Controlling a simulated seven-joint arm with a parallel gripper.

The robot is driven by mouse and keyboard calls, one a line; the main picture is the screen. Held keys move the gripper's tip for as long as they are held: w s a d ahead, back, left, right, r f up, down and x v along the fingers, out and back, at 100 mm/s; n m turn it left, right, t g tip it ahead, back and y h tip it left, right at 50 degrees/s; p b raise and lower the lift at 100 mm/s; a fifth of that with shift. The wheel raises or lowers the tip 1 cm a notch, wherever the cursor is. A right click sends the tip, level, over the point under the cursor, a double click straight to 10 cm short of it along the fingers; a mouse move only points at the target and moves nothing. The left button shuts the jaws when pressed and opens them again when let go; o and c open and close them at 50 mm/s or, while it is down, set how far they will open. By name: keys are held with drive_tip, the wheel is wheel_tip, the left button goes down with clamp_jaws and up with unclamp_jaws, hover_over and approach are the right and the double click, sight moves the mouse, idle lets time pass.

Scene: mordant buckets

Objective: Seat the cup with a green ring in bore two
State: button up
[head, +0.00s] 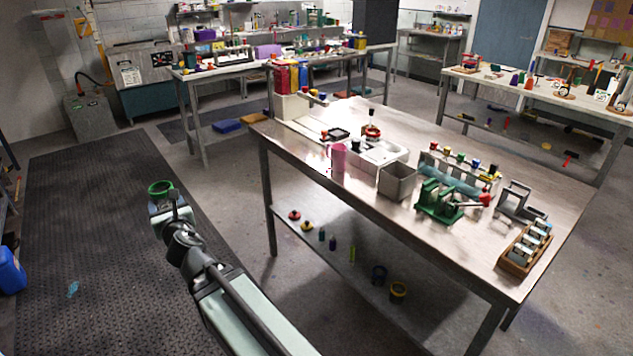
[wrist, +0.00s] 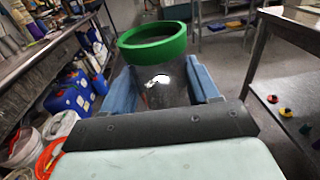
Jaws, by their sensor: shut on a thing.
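The cup with a green ring (wrist: 158,78) is a clear, see-through cup with a thick green band at its rim. In the wrist view it stands between the two blue fingers of my gripper (wrist: 163,88), which is shut on it. In the head view the green ring (head: 160,187) shows at the end of my arm, held in the air left of the steel table, over the dark floor mat. The cup's lower part is hidden by my gripper. I cannot tell which thing on the table has bore two.
The steel table (head: 300,148) holds a white tray (head: 375,156), a pink cup (head: 338,158), a grey bin (head: 397,181), a green fixture (head: 437,202), a tube rack (head: 455,168) and a wooden rack (head: 522,262). The dark mat (head: 85,240) is mostly clear.

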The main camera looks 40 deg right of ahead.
drive_tip(key=s+d+f+m+g+h, duration=0.2)
drive_tip(key=s+d+f+m+h, duration=0.15)
drive_tip(key=d, duration=0.85)
drive_tip(key=s+d+f+m+g+h, duration=0.25)
drive_tip(key=d+f+h, duration=0.25)
drive_tip(key=d, duration=0.7)
drive_tip(key=s+d+f+m+g+h, duration=0.2)
drive_tip(key=d+f+m+h, duration=0.15)
drive_tip(key=d, duration=0.85)
drive_tip(key=s+d+r+m+g+h, duration=0.3)
drive_tip(key=s+d+r+m+g, duration=0.1)
drive_tip(key=s+r+m+g, duration=0.1)
drive_tip(key=shift+s+d+r+g+h, duration=0.2)
drive_tip(key=shift+r+g+h, duration=0.2)
drive_tip(key=shift+r+g, duration=0.6)
drive_tip(key=shift+f+m+g, duration=0.25)
